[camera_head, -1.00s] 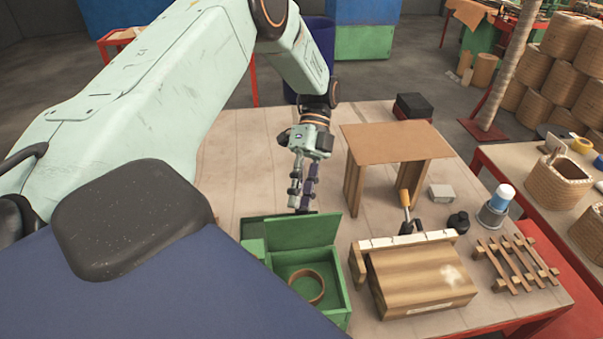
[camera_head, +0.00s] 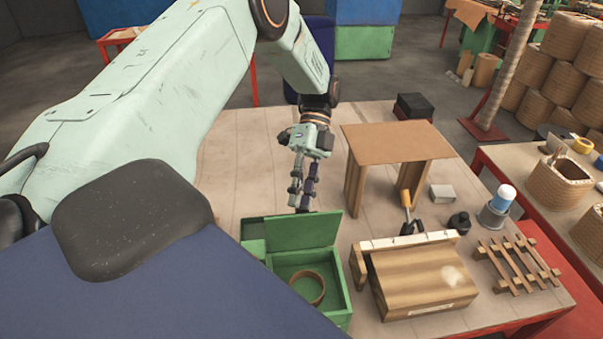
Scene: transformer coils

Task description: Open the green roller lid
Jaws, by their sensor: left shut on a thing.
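The green roller box (camera_head: 340,305) stands at the front of the table, with a brown ring (camera_head: 308,287) inside its open compartment. Its green lid (camera_head: 303,231) stands raised along the far side of the box, so the inside shows. My left gripper (camera_head: 302,206) reaches down from above at the lid's far upper edge. Its fingers are shut, and their tips meet the lid's edge; the exact contact is partly hidden behind the lid. My right gripper is not in view.
A wooden block assembly (camera_head: 420,277) lies right of the box. A brown board on legs (camera_head: 397,142) stands behind it. A wooden rack (camera_head: 515,265), a blue-white bottle (camera_head: 502,199) and small dark parts are further right. The table's left area (camera_head: 235,170) is clear.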

